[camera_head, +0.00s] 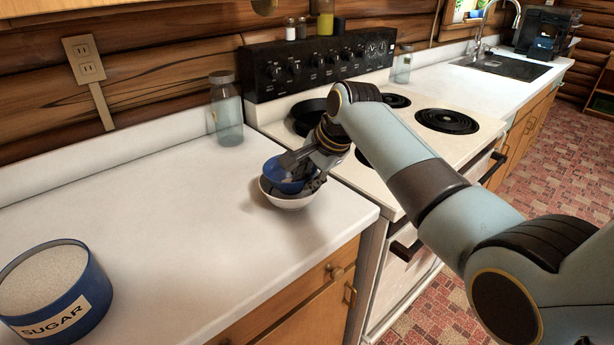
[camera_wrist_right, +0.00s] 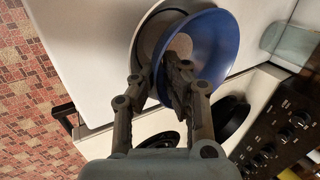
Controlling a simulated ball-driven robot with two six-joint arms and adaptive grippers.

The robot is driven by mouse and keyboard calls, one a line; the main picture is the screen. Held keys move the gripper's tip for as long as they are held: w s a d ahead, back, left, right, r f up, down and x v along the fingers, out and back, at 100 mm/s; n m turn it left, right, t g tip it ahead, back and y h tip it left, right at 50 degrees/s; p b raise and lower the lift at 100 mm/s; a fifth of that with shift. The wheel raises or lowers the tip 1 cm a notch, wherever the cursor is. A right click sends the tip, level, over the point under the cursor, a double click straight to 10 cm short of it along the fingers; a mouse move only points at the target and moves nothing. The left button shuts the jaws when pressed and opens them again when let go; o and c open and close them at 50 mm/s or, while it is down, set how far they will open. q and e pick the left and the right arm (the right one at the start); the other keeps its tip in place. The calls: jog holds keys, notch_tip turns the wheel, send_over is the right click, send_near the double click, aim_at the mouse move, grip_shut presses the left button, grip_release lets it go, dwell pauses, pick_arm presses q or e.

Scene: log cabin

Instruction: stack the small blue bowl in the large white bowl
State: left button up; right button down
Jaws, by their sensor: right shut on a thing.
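The small blue bowl (camera_head: 285,178) is in the grasp of my right gripper (camera_head: 304,169), over the large white bowl (camera_head: 283,200) on the counter. In the right wrist view the gripper (camera_wrist_right: 160,75) is shut on the rim of the blue bowl (camera_wrist_right: 215,45). The white bowl (camera_wrist_right: 143,38) shows there behind the blue one, partly covered by it. The blue bowl looks tilted and off-centre to the white bowl in that view. Whether the two bowls touch is hard to tell. My left gripper is not in view.
A sugar canister (camera_head: 50,290) stands at the front left of the counter (camera_head: 150,200). A glass jar (camera_head: 226,110) stands at the back near the stove (camera_head: 445,150), which holds a dark pan (camera_head: 306,112). The counter left of the bowls is clear.

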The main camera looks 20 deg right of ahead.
jog(key=shift+f, duration=0.55)
jog(key=c, duration=1.7)
grip_release()
jog(key=shift+r, duration=0.4)
jog(key=v, duration=1.2)
jog(key=shift+r, duration=0.2)
